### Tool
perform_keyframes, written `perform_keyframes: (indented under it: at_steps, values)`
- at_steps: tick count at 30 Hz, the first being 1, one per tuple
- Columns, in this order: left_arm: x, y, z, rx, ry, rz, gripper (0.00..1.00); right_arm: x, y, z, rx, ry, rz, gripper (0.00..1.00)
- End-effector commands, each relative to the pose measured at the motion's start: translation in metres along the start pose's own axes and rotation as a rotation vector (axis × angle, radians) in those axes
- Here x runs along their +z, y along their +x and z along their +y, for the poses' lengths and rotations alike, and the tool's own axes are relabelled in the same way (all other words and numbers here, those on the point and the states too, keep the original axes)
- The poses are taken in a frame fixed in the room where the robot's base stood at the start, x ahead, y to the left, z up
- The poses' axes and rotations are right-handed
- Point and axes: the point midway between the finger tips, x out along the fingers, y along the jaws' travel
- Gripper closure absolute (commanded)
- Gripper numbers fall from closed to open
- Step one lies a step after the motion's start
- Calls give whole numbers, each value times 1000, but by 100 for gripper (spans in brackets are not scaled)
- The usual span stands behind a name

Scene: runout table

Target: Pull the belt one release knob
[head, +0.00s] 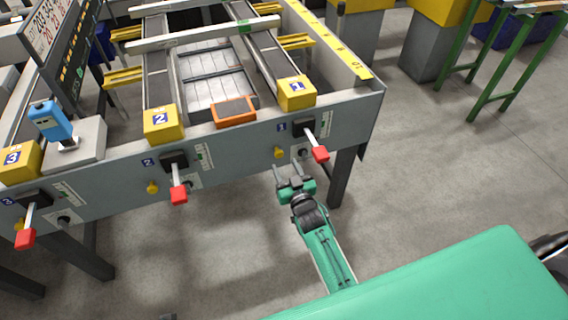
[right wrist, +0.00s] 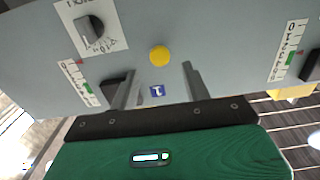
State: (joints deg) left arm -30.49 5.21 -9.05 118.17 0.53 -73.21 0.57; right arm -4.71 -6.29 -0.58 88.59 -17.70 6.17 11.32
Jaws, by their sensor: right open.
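The belt one release knob (head: 278,153) is a small round yellow knob on the grey front panel, below the blue "1" label (head: 282,128). It shows as a yellow disc (right wrist: 160,55) in the right wrist view, with the blue label (right wrist: 157,91) beside it. My right gripper (head: 288,169) is open and empty, just below and in front of the knob in the head view. In the right wrist view its two fingers (right wrist: 160,72) stand apart, with the knob between their lines and a little beyond the tips. I see no clear contact. My left gripper is not in view.
Right of the knob are a black rotary switch (head: 303,152) and a red-tipped lever (head: 320,153). The belt two lever (head: 179,194) and its yellow knob (head: 152,187) are to the left. The table's leg (head: 343,175) stands behind my arm. Floor in front is clear.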

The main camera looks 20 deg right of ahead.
Motion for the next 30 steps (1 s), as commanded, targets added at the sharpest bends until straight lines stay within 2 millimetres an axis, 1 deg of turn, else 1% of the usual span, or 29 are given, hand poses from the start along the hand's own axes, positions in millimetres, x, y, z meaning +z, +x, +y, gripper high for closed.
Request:
perform_keyframes:
  at_steps: [1, 9, 15, 18, 21, 30]
  values:
    - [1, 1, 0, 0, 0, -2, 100, 0, -11, 0, 0, 0, -2, 52]
    - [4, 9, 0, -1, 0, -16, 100, 1, -64, 0, 0, -1, -3, 52]
    - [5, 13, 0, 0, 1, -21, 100, 1, -95, 0, 0, 0, -2, 52]
    - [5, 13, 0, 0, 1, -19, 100, 1, -105, 0, 0, 0, -1, 52]
    - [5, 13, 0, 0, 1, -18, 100, 0, -111, 0, 0, 0, 0, 52]
    - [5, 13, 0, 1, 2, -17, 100, 0, -113, 0, 0, -1, 0, 52]
